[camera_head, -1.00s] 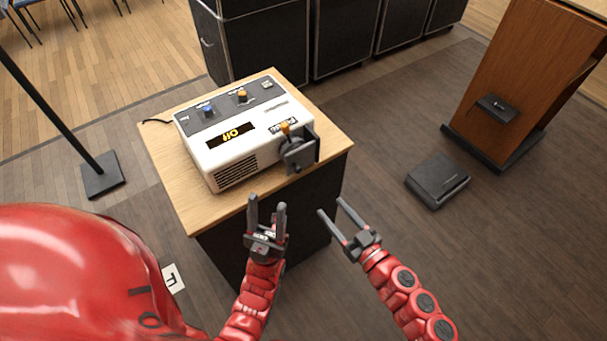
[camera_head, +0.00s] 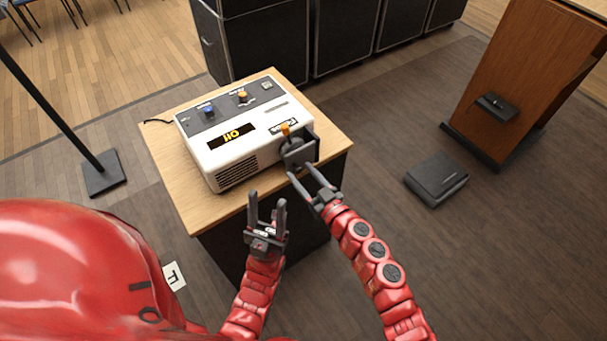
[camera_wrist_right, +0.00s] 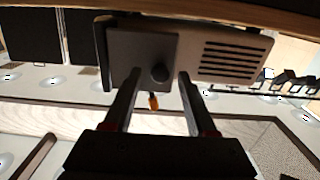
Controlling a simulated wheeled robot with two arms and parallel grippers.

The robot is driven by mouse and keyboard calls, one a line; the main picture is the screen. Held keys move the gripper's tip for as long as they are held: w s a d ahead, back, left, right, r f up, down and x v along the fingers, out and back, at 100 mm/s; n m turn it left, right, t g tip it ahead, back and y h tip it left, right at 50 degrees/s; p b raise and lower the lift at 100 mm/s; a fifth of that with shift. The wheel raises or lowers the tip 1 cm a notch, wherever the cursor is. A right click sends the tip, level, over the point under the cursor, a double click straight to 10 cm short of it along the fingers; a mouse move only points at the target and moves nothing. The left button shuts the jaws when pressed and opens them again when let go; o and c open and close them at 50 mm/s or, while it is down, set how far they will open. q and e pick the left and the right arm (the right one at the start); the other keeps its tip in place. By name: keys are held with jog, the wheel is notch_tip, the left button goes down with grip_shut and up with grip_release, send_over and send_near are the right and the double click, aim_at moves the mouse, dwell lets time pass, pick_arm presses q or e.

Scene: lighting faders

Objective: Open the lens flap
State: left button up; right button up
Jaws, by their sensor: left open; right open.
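A white projector-like box (camera_head: 218,158) sits on a wooden-topped stand. The grey lens flap (camera_head: 298,152) is at its front right, with an orange tab (camera_head: 285,128) above it. In the right wrist view the flap (camera_wrist_right: 138,52) is a grey square plate with a dark round knob (camera_wrist_right: 160,73), lying flat across the front. My right gripper (camera_head: 300,171) is open just in front of the flap, its fingers to either side of the knob in the wrist view (camera_wrist_right: 155,80); contact cannot be told. My left gripper (camera_head: 267,200) is open and empty, in front of the stand.
The stand's wooden top (camera_head: 170,165) has bare room left of the box. A dark case (camera_head: 437,180) lies on the floor at right. Black cabinets (camera_head: 265,45) stand behind.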

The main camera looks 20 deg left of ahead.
grip_shut()
dwell(1.3)
